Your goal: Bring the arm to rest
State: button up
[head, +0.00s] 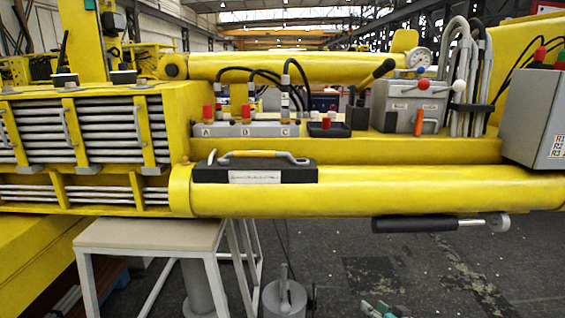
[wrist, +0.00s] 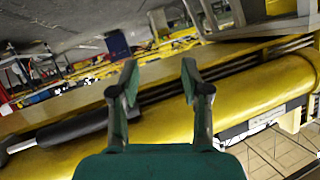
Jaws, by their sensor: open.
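My gripper (wrist: 160,80) is open and empty in the wrist view, its two green-tipped fingers apart with nothing between them. Behind the fingers lies the yellow boom tube (wrist: 160,120), seen tilted; the gap between them and the tube cannot be told. In the head view only a small green and grey part of my gripper (head: 378,309) shows at the bottom edge, below the boom tube (head: 440,192). The rest of my arm is hidden below the picture.
A black handled bar (head: 415,224) hangs under the tube. A black labelled box (head: 255,172) sits on the tube's left. A grey-legged stand (head: 150,234) is at lower left, with a grey canister (head: 284,299) beside it. The dark floor (head: 400,270) at lower right looks mostly clear.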

jog(key=s+a+f+m+h, duration=0.15)
jog(key=s+f, duration=0.25)
jog(key=s, duration=0.6)
jog(key=s+a+f+h, duration=0.1)
jog(key=s+a+f, duration=0.1)
jog(key=s+f, duration=0.5)
jog(key=s+a+f+m+h, duration=0.1)
jog(key=s+a+f, duration=0.1)
jog(key=s, duration=1)
jog(key=s+r, duration=0.5)
jog(key=s, duration=0.4)
jog(key=s+a+r+n+t, duration=0.1)
jog(key=s+r, duration=0.3)
jog(key=s, duration=0.5)
jog(key=s+a+r+n, duration=0.1)
jog(key=s+r, duration=0.4)
jog(key=s, duration=0.4)
jog(key=shift+s+r+t, duration=0.25)
jog(key=shift+r+t, duration=0.05)
jog(key=shift+t, duration=0.1)
jog(key=shift+a+h, duration=0.15)
jog(key=shift+h, duration=0.1)
